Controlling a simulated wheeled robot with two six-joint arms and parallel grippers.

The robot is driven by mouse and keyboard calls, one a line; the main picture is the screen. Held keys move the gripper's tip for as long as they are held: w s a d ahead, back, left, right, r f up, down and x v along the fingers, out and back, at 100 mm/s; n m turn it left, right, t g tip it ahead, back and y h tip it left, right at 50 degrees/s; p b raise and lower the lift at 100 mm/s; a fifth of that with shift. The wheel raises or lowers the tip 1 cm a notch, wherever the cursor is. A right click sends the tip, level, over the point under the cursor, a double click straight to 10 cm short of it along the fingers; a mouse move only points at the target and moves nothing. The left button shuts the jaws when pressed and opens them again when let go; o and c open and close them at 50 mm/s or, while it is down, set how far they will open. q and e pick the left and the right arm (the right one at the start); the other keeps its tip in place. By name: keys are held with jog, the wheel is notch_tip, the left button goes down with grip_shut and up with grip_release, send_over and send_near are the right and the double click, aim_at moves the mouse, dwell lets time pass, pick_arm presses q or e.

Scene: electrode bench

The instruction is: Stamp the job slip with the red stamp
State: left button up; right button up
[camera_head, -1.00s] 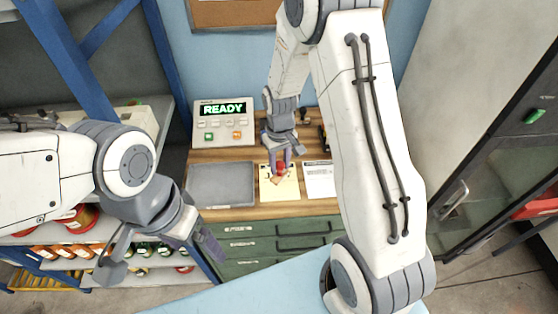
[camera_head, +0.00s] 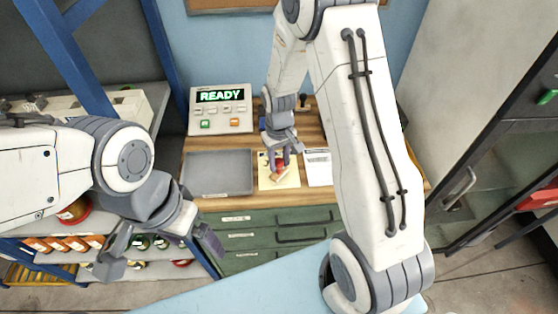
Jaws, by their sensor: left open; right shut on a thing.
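A yellow slip (camera_head: 267,181) lies on the wooden bench top between a grey tray and a white sheet. I take it for the job slip. My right gripper (camera_head: 280,163) reaches down over it and is shut on the red stamp (camera_head: 279,172). The stamp's red part shows between the fingers, with a light wooden-looking part below it, over the slip. I cannot tell whether the stamp touches the paper. My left gripper (camera_head: 158,256) is open and empty, left of the bench in front of the shelf.
A grey tray (camera_head: 218,174) lies left of the slip, a white sheet (camera_head: 318,168) right of it. A control box (camera_head: 221,108) reading READY stands behind. Green drawers (camera_head: 240,240) are below, a blue-framed shelf (camera_head: 160,60) left, a cabinet (camera_head: 480,150) right.

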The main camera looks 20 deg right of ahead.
jog(key=shift+f+b, duration=0.3)
jog(key=shift+f, duration=0.3)
dwell(1.5)
notch_tip(320, 180, up, 7)
jog(key=p, duration=0.6)
jog(key=shift+r, duration=0.1)
jog(key=shift+s, duration=0.1)
dwell(0.7)
